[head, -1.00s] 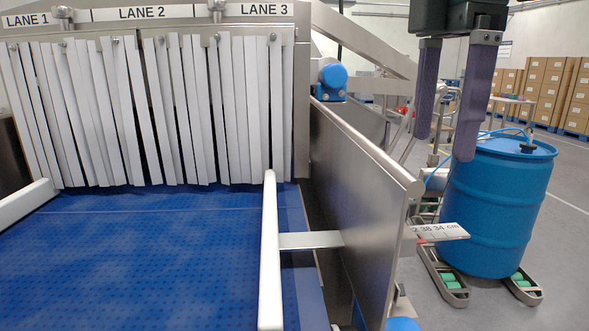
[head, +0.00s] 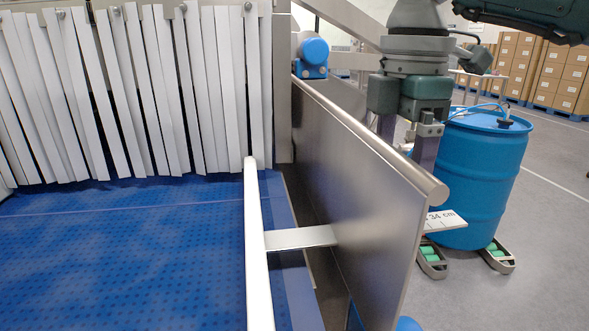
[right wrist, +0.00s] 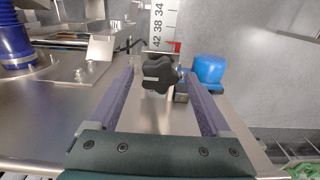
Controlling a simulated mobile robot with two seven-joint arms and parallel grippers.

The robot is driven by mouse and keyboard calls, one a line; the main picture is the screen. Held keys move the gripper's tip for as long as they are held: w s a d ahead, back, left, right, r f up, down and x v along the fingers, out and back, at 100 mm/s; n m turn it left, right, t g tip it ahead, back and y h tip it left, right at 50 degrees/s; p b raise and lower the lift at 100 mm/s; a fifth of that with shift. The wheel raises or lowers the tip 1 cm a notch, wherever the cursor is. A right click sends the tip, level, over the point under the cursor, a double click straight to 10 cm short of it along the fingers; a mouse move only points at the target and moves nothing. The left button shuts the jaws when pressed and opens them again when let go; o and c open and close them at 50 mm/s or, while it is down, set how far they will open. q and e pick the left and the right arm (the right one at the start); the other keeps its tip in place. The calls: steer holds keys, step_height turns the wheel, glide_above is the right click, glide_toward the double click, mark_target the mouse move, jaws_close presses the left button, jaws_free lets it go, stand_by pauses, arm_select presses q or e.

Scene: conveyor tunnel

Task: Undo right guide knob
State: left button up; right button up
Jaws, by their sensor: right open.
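The right guide knob (right wrist: 160,74) is a black star-shaped knob in the right wrist view, beside a ruler strip (right wrist: 158,25) marked 34, 38, 42. My right gripper (right wrist: 161,82) is open, with one purple finger on each side of the knob. Gaps show between the fingers and the knob. In the head view my right gripper (head: 405,140) points down just outside the steel side wall (head: 345,170), which hides the knob and part of the fingers. The white right guide rail (head: 256,240) joins a flat bar (head: 300,238) toward the wall. My left gripper is not in view.
The ruler's end (head: 443,221) sticks out past the wall. A blue cap (right wrist: 208,69) sits right of the knob. White strip curtains (head: 130,95) hang over the blue belt (head: 120,260).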

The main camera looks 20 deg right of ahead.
steer(key=shift+c, duration=0.2)
jaws_close()
stand_by(0.6)
